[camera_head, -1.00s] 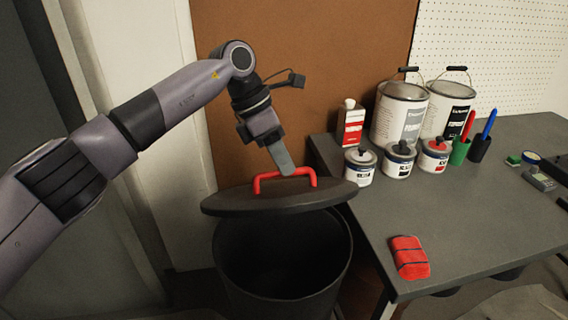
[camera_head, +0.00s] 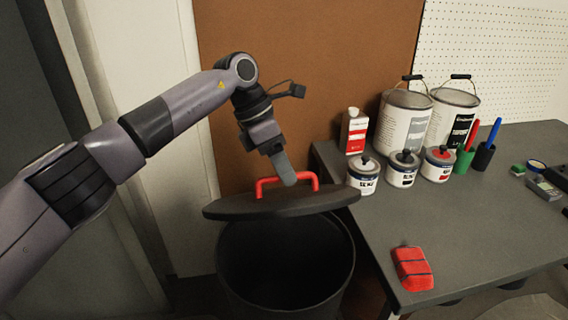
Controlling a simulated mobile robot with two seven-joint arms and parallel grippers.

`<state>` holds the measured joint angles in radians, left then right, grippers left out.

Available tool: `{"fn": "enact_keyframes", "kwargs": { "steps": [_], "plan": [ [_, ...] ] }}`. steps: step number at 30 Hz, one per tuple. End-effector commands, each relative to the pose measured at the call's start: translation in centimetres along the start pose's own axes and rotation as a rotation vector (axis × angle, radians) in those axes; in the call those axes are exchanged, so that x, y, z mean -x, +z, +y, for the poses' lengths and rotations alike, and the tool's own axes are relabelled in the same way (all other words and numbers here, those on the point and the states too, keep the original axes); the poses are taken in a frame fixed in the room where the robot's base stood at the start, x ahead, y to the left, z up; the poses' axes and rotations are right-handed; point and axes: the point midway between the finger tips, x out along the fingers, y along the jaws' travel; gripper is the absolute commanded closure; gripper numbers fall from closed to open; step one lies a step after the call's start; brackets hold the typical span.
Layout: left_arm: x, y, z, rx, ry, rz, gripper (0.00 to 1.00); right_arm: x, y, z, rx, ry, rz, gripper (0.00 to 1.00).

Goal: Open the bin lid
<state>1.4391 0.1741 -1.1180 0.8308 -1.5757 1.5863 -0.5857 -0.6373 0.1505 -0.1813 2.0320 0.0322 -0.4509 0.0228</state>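The black bin (camera_head: 228,268) stands on the floor left of the workbench, and its dark inside shows. The black lid (camera_head: 235,209) is raised above the bin's rim, slightly tilted, covering the far part of the opening from view. Its red handle (camera_head: 262,187) stands on top. My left gripper (camera_head: 287,176) comes down from above, with its grey fingers at the handle's middle and right part. It is shut on the handle and bears the lid. The fingertips partly overlap the handle. My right gripper is not in view.
The grey workbench (camera_head: 448,225) is close to the lid's right edge. It carries a red packet (camera_head: 412,268) near its front edge, small tins (camera_head: 364,178), large paint cans (camera_head: 405,125) and a red-and-white bottle (camera_head: 354,132). A brown board (camera_head: 300,50) stands behind.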

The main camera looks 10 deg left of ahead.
Motion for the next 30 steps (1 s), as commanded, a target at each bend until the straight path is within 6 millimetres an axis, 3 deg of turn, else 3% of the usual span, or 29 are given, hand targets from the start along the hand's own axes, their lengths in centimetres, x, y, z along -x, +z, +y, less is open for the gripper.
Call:
{"fn": "enact_keyframes", "kwargs": {
  "steps": [14,24,30],
  "plan": [
    [0.5,-0.1,0.1,0.004,0.006,0.002,0.6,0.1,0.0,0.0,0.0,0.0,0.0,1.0],
    [5.6,0.1,0.0,0.001,0.006,-0.001,0.6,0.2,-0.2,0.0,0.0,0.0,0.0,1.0],
    [7.2,0.1,-0.1,0.0,0.003,0.0,0.6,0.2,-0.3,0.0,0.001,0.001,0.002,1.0]
  ]
}}
